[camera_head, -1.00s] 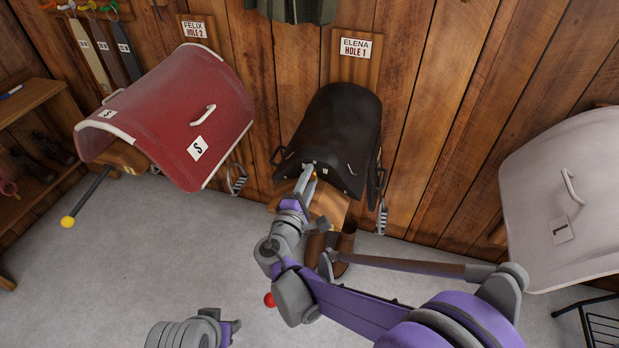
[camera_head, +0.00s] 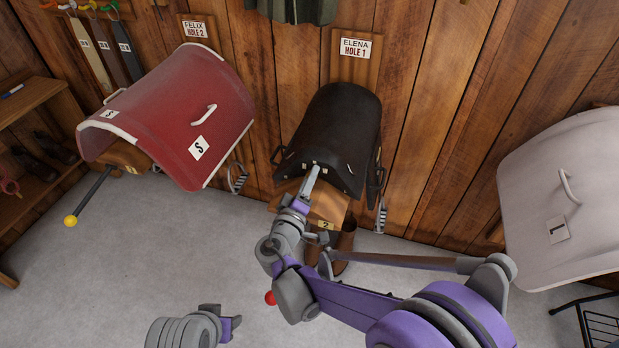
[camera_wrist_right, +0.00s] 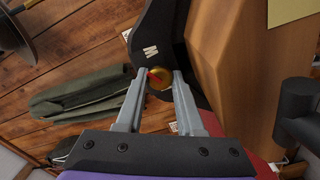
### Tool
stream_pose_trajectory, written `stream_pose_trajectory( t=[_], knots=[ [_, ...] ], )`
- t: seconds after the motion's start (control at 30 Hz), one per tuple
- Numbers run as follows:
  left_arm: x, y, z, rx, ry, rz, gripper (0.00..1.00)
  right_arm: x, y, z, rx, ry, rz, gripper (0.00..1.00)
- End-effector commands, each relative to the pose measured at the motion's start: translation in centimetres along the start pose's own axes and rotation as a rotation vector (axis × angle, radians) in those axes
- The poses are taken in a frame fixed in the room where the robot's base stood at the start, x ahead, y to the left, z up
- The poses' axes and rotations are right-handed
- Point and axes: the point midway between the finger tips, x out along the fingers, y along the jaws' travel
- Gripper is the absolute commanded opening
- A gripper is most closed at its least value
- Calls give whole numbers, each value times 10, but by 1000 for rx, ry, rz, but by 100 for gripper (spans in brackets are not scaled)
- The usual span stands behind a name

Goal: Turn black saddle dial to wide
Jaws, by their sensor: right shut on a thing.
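The black saddle (camera_head: 335,125) sits on its wall rack under the "ELENA HOLE 1" sign. Small white marks line its front edge. In the right wrist view the saddle's black front (camera_wrist_right: 152,25) carries a white "M" mark. Below the mark is a round brass dial (camera_wrist_right: 162,84) with a red pointer (camera_wrist_right: 154,76) slanting to the upper left. My right gripper (camera_wrist_right: 160,72) is shut on the dial, one finger on each side; it also shows in the head view (camera_head: 313,172), where it hides the dial. My left gripper (camera_head: 228,324) is low in the head view, away from the saddle; its fingers are unclear.
A red saddle (camera_head: 180,105) hangs to the left, with a yellow-tipped rod (camera_head: 92,195) below it. A pale saddle (camera_head: 570,190) hangs at the right. Brown boots (camera_head: 345,240) stand beneath the black saddle, behind my right arm. The grey floor (camera_head: 130,270) is open at left.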

Motion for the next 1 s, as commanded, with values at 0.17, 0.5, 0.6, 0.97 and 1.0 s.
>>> stream_pose_trajectory(
  t=[0.17,0.5,0.6,0.97,1.0],
  knots=[
    [-1,0,0,0,0,0,50,0,0,0,40,0,0,0],
    [-1,0,0,0,0,0,50,0,0,0,52,0,0,0],
    [-1,0,0,0,0,0,50,0,0,0,52,0,0,0],
    [-1,0,0,0,0,0,50,0,0,0,51,0,0,66],
    [-1,0,0,0,0,0,50,0,0,0,51,0,0,66]
  ],
)
